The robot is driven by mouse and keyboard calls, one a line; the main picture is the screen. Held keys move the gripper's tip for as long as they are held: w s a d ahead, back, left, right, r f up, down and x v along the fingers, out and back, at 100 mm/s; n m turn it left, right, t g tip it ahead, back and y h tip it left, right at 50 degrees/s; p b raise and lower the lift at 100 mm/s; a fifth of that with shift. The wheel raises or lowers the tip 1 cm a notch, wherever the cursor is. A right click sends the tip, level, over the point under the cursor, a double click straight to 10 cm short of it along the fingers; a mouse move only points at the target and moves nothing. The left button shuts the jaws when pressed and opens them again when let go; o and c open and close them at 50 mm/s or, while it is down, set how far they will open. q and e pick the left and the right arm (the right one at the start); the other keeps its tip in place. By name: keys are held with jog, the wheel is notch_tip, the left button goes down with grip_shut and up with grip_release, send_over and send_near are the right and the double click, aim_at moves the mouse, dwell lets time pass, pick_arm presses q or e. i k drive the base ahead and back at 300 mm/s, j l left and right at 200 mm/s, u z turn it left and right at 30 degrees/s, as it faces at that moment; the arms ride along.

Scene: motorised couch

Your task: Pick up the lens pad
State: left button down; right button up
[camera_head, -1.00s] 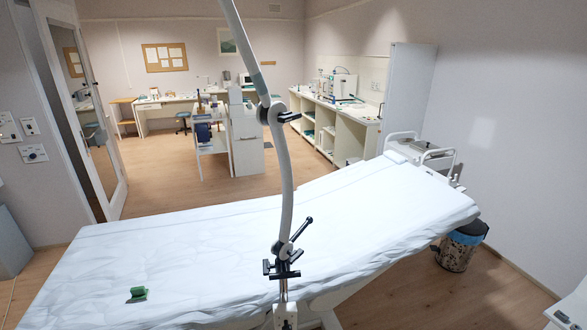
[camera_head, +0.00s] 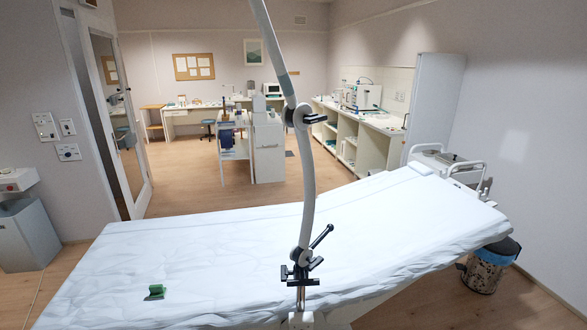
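A small green object (camera_head: 156,291) lies on the white sheet of the couch (camera_head: 230,250), near its front left part. I cannot tell whether it is the lens pad; nothing else in view is clearly one. Neither of my grippers is in view.
A jointed grey arm on a pole (camera_head: 308,190) stands in front of the couch. A bin (camera_head: 486,270) and a white trolley (camera_head: 450,166) are at the right. Benches (camera_head: 360,135) and a cabinet (camera_head: 266,145) stand at the back. Floor (camera_head: 190,190) behind the couch is clear.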

aim_at(158, 292)
jog(key=j+u, duration=0.35)
jog(key=i+j+u, duration=0.1)
jog(key=u, duration=0.3)
jog(key=i+j+u, duration=0.15)
jog(key=u, duration=0.2)
